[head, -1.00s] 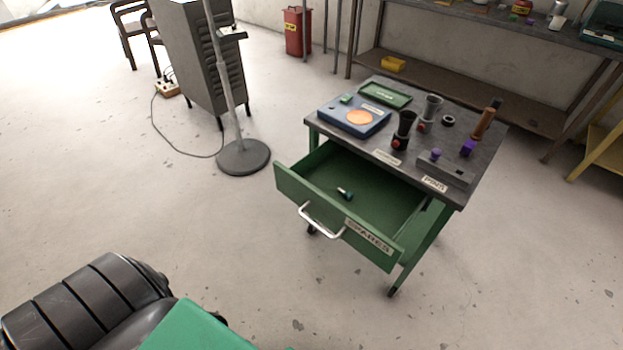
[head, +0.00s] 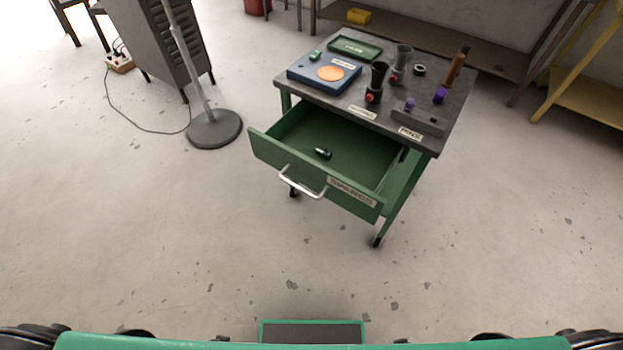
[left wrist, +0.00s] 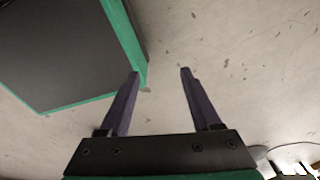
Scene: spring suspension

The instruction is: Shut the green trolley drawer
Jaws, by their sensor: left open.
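The green trolley (head: 399,203) stands ahead of me in the head view, with a dark grey top. Its green drawer (head: 315,179) is pulled well out toward me. The drawer has a silver bar handle (head: 303,184) and a label on its front. A small dark green and white item (head: 323,153) lies inside the drawer. My left gripper (left wrist: 160,72) shows in the left wrist view, open and empty above bare floor, away from the drawer. Neither gripper shows in the head view.
On the trolley top are a blue box with an orange disc (head: 325,75), a green tray (head: 355,49), dark cups and a grey block (head: 418,119). A stand with a round base (head: 214,130) and a cable (head: 150,128) lie left. The floor before the drawer is clear.

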